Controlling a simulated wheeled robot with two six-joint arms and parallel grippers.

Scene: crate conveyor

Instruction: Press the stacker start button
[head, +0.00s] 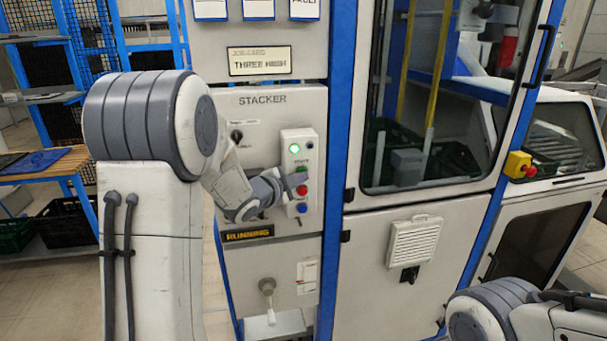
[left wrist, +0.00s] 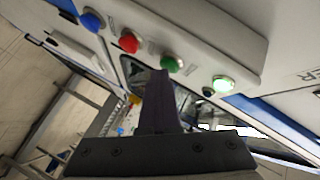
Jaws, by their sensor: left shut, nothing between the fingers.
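The stacker panel has a pale button box (head: 312,148). The left wrist view shows the green button (left wrist: 171,63), red button (left wrist: 129,42), blue button (left wrist: 92,20) and lit lamp (left wrist: 222,84). My left gripper (head: 290,183) is shut and empty in front of the box. Its fingertips (left wrist: 160,76) overlap the green button's edge in the picture; I cannot tell whether they touch. My right gripper is out of view.
A display (head: 248,233) below the box reads "RUNNING". A job card (head: 260,61) above reads "THREE HIGH". A dark selector knob (head: 237,135) sits left of the box. A glazed door (head: 440,100) stands to the right, with a red stop button on a yellow box (head: 517,165) beyond.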

